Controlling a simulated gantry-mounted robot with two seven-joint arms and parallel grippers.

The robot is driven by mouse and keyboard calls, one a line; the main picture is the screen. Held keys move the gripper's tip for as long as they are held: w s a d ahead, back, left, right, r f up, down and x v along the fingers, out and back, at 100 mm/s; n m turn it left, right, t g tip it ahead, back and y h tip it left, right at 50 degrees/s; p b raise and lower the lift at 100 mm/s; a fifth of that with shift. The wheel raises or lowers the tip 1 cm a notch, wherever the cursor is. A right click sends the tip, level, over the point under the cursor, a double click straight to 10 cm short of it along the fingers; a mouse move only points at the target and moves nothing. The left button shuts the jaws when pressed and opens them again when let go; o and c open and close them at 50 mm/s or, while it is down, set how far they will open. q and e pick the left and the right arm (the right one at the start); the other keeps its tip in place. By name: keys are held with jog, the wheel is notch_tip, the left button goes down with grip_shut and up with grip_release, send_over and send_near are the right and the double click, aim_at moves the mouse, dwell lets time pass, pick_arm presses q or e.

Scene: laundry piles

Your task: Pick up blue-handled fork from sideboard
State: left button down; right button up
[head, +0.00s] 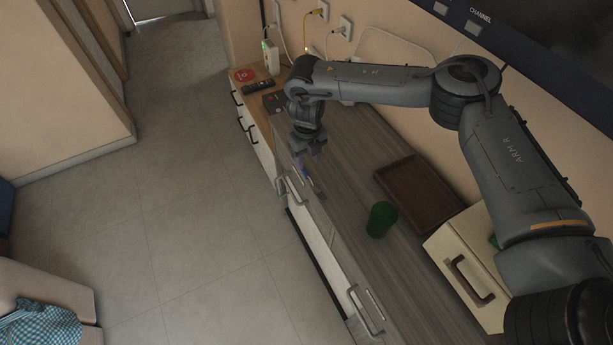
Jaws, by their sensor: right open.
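The sideboard (345,145) runs along the wall with a grey wood-grain top. My right gripper (309,158) points down over its front part and is open. The fork (311,183) lies on the sideboard top near the front edge, just below the fingers in the picture. A bluish part, likely its handle, shows near the fingertips; the gripper partly hides it. I cannot tell whether the fingers touch it. My left gripper is not in view.
A green cup (380,219) and a brown tray (418,193) stand to the right on the sideboard. A remote (259,86) and a white device (271,57) sit at the far end.

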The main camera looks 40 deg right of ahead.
aim_at(306, 172)
jog(key=shift+w+a+f+b, duration=0.15)
jog(key=shift+f+b, duration=0.25)
jog(key=shift+f, duration=1.1)
jog(key=shift+w+d+f+b, duration=0.1)
jog(key=shift+f+b, duration=0.25)
jog(key=shift+f, duration=1.15)
grip_shut()
